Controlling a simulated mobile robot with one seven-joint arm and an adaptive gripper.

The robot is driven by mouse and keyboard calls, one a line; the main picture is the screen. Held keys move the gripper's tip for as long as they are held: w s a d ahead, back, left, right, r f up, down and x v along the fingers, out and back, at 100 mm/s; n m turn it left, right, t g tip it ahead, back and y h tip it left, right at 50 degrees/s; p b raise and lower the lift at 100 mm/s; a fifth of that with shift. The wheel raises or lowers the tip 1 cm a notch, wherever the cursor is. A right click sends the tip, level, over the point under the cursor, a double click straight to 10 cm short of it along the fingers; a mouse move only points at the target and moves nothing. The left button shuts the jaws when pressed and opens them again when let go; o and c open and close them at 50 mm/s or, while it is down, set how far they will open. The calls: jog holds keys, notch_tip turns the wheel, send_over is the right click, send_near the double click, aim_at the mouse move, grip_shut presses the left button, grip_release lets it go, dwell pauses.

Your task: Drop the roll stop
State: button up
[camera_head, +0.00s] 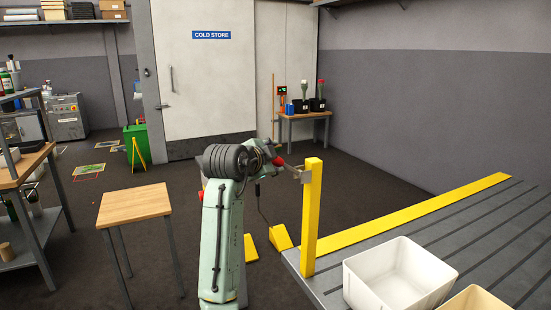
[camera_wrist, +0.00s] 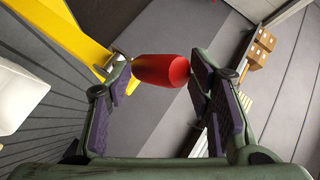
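A yellow upright post (camera_head: 311,219), which looks like the roll stop, stands at the near left corner of the slatted bench. A small metal bracket (camera_head: 297,173) joins its upper part on the left. A red knob (camera_head: 279,161) shows just left of the bracket. In the wrist view the red knob (camera_wrist: 161,70) lies between the tips of my gripper (camera_wrist: 161,78). The fingers are spread apart; whether they touch the knob is unclear. A yellow part (camera_wrist: 72,40) shows to the knob's left. My gripper (camera_head: 275,158) is small and partly hidden by my arm in the head view.
The slatted bench (camera_head: 505,243) has a yellow strip (camera_head: 420,213) along its far edge. A white bin (camera_head: 398,281) and a beige bin (camera_head: 474,303) stand on it. Yellow wedges (camera_head: 280,238) are on the floor behind my arm. A wooden-topped table (camera_head: 134,205) stands left.

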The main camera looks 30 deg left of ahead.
jog(key=v, duration=1)
jog(key=shift+s+d+r, duration=0.2)
jog(key=shift+d+r, duration=0.05)
